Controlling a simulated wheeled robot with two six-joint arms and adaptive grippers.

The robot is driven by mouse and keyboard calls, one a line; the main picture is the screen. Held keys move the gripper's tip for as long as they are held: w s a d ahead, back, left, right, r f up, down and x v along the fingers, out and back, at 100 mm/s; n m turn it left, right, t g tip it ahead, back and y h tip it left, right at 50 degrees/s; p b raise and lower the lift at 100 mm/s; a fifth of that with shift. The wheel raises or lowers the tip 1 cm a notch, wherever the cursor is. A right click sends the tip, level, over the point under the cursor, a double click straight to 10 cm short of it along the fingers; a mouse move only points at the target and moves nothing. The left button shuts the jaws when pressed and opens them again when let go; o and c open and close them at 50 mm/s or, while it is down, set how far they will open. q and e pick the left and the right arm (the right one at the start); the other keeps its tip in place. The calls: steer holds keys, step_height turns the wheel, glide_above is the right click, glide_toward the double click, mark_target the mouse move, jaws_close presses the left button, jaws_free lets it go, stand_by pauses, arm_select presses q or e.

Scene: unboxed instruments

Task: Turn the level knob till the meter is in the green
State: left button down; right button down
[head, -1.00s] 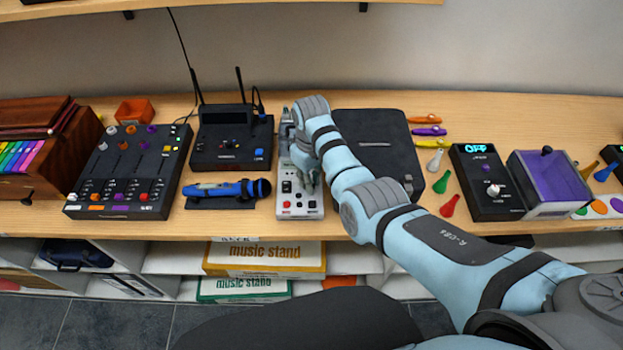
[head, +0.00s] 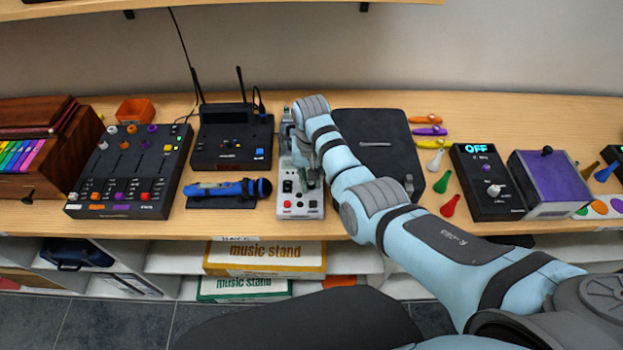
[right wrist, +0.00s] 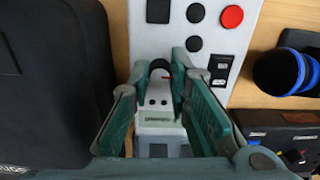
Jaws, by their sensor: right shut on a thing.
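A slim white device (head: 300,208) stands on the shelf top, with black and red buttons and a black rocker switch on its near part. My right gripper (head: 309,180) reaches down over its middle. In the right wrist view my right gripper (right wrist: 160,78) is shut on a dark round knob (right wrist: 159,64), one finger on each side. A small red mark shows beside the knob. Beyond the fingers is a grey-white part with a small greenish label or window (right wrist: 157,115); I cannot make out a meter reading. My left gripper is not in view.
A black case (head: 375,150) is close on the right. A mixer (head: 130,170) is farther left. A narrow front edge of wood is clear.

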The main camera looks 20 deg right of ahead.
mark_target(311, 182)
steer(key=shift+m, duration=0.3)
steer(key=shift+w, duration=0.1)
steer(key=c, duration=1.5)
jaws_free()
steer(key=shift+w+d, duration=0.1)
steer(key=shift+r, duration=0.15)
step_height(311, 182, up, 7)
steer(key=shift+r, duration=0.1)
